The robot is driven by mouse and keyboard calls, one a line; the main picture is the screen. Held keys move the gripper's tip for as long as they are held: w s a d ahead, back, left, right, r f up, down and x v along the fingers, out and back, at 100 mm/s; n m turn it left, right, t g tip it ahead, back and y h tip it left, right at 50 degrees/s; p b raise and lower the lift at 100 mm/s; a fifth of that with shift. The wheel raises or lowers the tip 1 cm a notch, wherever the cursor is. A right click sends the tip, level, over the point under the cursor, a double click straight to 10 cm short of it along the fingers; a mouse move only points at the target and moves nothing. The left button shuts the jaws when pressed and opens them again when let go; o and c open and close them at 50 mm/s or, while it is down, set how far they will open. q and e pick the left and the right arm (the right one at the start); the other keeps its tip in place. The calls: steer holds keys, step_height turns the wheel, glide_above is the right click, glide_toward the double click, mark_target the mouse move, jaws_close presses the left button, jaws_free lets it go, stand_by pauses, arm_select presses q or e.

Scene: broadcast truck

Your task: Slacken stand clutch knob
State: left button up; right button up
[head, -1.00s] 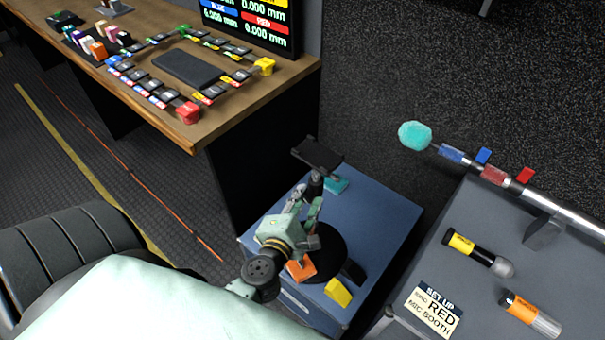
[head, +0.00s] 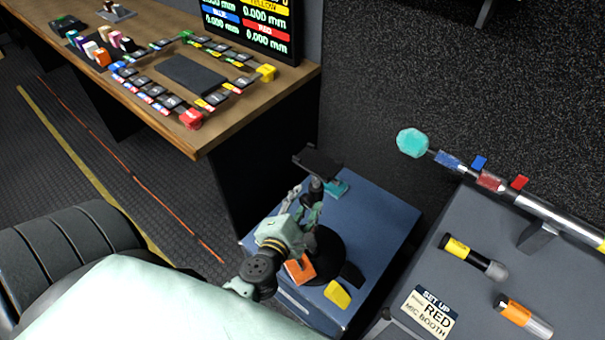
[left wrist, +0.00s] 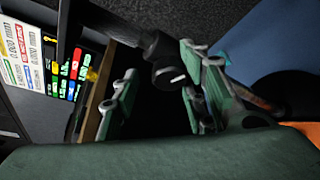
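A small stand with a black round base (head: 327,255) and a dark tilted plate (head: 318,163) on top stands on a blue cabinet (head: 385,215). Its dark clutch knob (left wrist: 170,74), with a white mark on its face, shows in the left wrist view. My left gripper (head: 303,203) is at the stand's upper part in the head view. In the left wrist view my left gripper (left wrist: 158,88) is open, with green fingers apart on either side of the knob's line. I cannot tell whether either finger touches it. My right gripper is out of view.
An orange block (head: 299,270) and a yellow block (head: 337,293) lie on the cabinet by the base. A wooden desk (head: 205,140) with a control panel stands left. A grey table (head: 480,220) with microphones and a sign (head: 430,311) is right.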

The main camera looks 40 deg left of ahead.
arm_select(q)
steer(key=shift+f, duration=0.15)
steer(key=shift+s+d, duration=0.15)
steer(key=shift+s, duration=0.1)
steer(key=v, duration=1.1)
steer(key=shift+s+r, duration=0.25)
steer(key=s+d+f+m+g+h, duration=0.25)
steer(key=f+m, duration=0.25)
steer(key=f, duration=0.4)
steer(key=s+d+f+m+g+h, duration=0.1)
steer(key=s+d+f+m, duration=0.15)
steer(key=f+m, duration=0.5)
steer(key=s+d+f+m+g+h, duration=0.1)
steer(key=d+f+m+g+h, duration=0.2)
steer(key=f, duration=0.8)
steer(key=s+a+f+m+g+y, duration=0.1)
steer(key=s+a+f+m+g, duration=0.1)
steer(key=s+f+m, duration=0.5)
steer(key=s+a+f+m+g+y, duration=0.1)
steer(key=s+a+f+m+g, duration=0.2)
steer(key=s, duration=1)
step_height(320, 180, down, 8)
steer(key=m+g, duration=0.2)
steer(key=m, duration=0.3)
steer(key=shift+a+y, duration=0.25)
steer(key=shift+y, duration=0.1)
